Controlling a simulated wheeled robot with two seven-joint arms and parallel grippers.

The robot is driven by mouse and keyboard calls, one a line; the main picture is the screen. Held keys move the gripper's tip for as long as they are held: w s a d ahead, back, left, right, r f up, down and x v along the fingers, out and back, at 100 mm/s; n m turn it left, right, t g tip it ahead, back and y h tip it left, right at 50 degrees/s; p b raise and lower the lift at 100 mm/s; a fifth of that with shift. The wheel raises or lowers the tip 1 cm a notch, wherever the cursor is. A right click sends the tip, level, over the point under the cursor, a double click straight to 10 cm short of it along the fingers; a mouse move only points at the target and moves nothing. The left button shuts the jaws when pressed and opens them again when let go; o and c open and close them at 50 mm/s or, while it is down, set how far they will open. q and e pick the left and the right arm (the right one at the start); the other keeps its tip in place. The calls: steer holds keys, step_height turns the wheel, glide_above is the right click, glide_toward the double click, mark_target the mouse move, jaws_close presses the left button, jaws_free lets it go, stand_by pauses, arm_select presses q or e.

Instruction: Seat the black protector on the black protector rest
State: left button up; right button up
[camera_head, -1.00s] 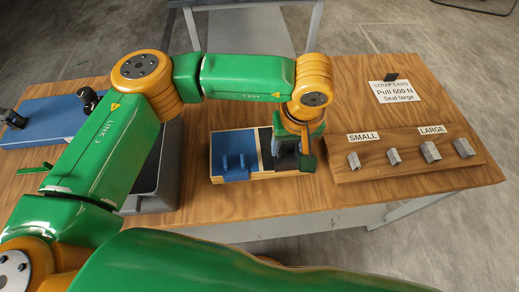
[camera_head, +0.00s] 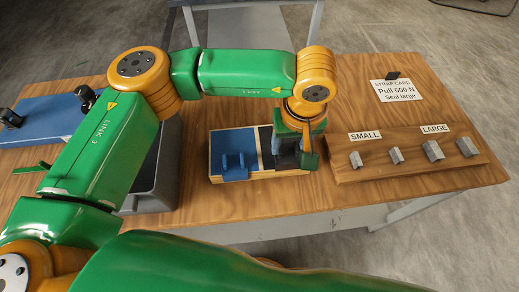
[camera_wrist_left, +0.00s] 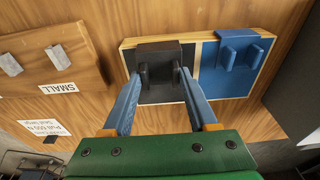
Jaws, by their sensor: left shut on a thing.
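The black protector (camera_wrist_left: 158,60) is a dark piece with two upright lugs. My left gripper (camera_wrist_left: 159,75) has its blue fingers on either side of it and is shut on it. In the wrist view the protector lies over the black protector rest (camera_wrist_left: 160,95), the dark panel of the wooden-edged board, and overlaps the board's edge. I cannot tell whether it touches the rest. In the head view the left gripper (camera_head: 291,158) is over the dark right part of the board, where the rest (camera_head: 265,138) shows partly and the gripper hides most of the protector. My right gripper is not in view.
A blue protector (camera_head: 234,164) sits on the blue half of the board. A wooden block (camera_head: 400,165) with several metal seals and SMALL and LARGE labels stands to the right.

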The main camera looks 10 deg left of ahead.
mark_target(288, 154)
arm_select(q)
steer(key=shift+f+b, duration=1.1)
steer(key=shift+b, duration=0.05)
stand_by(0.9)
stand_by(0.6)
stand_by(0.3)
steer(key=shift+f+b, duration=0.45)
steer(key=shift+b, duration=0.5)
stand_by(0.3)
steer(key=o, duration=1.4)
steer(key=shift+o, duration=0.6)
steer(key=shift+r, duration=0.1)
